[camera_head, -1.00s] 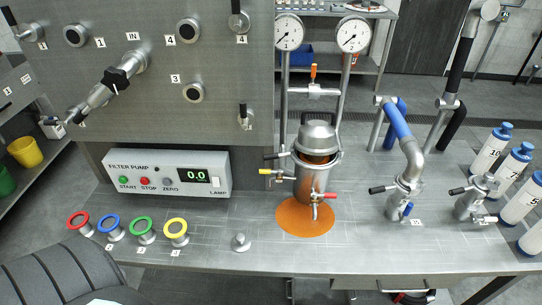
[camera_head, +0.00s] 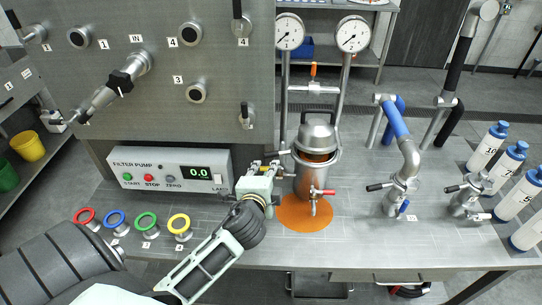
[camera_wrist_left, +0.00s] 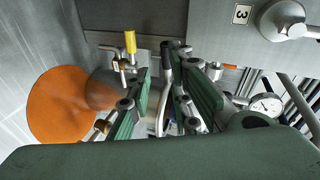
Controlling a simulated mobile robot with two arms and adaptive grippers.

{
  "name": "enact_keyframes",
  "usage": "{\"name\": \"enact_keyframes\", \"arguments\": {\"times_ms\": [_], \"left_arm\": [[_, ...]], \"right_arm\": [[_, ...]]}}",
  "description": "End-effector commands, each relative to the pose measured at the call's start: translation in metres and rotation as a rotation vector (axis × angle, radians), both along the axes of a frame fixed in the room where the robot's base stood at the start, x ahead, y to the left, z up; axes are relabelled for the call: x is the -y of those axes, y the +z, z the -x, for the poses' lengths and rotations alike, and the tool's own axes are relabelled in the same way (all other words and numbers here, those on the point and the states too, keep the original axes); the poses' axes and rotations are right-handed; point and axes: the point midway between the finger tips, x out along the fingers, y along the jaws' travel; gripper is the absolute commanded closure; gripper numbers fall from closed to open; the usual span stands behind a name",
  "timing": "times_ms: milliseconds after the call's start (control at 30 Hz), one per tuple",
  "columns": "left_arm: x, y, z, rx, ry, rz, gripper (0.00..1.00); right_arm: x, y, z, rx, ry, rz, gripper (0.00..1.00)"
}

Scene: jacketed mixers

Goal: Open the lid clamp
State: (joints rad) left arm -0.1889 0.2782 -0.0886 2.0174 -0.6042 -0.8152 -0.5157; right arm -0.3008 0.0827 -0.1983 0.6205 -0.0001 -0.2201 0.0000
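The steel mixer vessel (camera_head: 317,178) stands over an orange disc on the bench, its domed lid (camera_head: 317,130) on top. The lid clamp (camera_head: 283,153) is at the vessel's upper left, its lever (camera_wrist_left: 166,68) showing in the left wrist view. My left gripper (camera_head: 263,168) has come in from the left beside the vessel. In the left wrist view its green-padded fingers (camera_wrist_left: 165,98) are apart, with the lever between them. I cannot tell whether either finger touches it. My right gripper is not in view.
A yellow-handled valve (camera_wrist_left: 130,42) is close to the left fingers. A red-handled valve (camera_head: 322,192) is on the vessel's front. The orange disc (camera_head: 295,215) lies below. The filter pump box (camera_head: 150,166) and coloured rings (camera_head: 147,220) are left; pipes (camera_head: 405,150) and bottles (camera_head: 487,148) stand right.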

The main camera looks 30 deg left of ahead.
Motion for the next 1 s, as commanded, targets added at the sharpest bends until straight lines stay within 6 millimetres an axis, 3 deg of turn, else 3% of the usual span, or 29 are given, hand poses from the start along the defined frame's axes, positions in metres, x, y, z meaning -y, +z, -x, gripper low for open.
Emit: {"name": "enact_keyframes", "arguments": {"times_ms": [133,533,1000], "left_arm": [[-0.006,0.006,-0.016,0.015,-0.017,-0.051,0.81],[-0.028,-0.011,-0.065,0.013,-0.016,-0.045,0.81],[-0.032,-0.016,-0.075,0.013,-0.016,-0.042,0.83]], "right_arm": [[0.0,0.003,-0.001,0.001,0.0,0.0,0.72],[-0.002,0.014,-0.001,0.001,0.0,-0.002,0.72],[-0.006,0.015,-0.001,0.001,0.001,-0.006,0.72]]}}
